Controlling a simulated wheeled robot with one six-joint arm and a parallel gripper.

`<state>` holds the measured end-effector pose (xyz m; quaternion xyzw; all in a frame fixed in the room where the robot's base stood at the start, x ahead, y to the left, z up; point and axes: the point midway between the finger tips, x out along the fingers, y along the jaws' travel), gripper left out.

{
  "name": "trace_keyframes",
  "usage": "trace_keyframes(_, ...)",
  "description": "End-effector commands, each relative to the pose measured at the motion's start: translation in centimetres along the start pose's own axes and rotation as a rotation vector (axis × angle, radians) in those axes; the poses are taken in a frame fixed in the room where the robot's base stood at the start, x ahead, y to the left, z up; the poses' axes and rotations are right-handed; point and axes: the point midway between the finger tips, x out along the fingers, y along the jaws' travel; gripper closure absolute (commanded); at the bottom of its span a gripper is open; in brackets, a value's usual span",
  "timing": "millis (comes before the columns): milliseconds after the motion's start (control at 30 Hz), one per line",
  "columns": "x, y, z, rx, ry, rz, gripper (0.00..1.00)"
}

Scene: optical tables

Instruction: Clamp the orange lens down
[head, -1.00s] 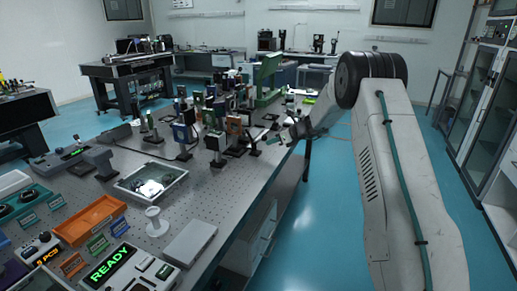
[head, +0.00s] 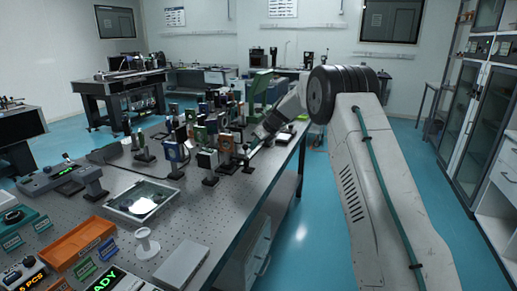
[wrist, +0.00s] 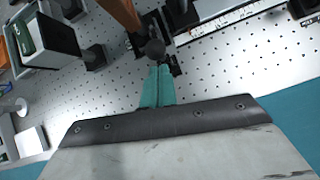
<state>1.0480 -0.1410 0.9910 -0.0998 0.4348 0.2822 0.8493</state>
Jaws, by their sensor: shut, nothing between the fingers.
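In the wrist view my gripper (wrist: 158,72) shows as two teal fingers, closed together and empty. Their tips are at or just short of a dark round knob (wrist: 154,48) on a black base; contact cannot be told. An orange-brown mount (wrist: 124,12) rises beside the knob at the top edge, cut off by the frame. It may be the orange lens; no glass shows. In the head view my gripper (head: 248,152) is low at the right side of the crowded optics, and the fingertips are too small to make out.
Several optic mounts (head: 172,151) crowd the perforated table (head: 210,215) left of my gripper. In the wrist view a boxy dark mount (wrist: 48,38) stands at left. A glass-topped tray (head: 142,200), an orange bin (head: 78,243) and a white spool (head: 147,243) sit nearer.

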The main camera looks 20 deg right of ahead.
Motion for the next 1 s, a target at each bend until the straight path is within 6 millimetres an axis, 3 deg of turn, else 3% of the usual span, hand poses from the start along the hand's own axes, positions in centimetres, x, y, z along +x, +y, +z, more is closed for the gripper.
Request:
trace_keyframes(433, 0.4, 0.6, 1.8, -0.001, -0.001, 0.001, 1.0)
trace_keyframes(1000, 0.9, 1.1, 2.1, -0.003, 0.0, 0.006, 1.0)
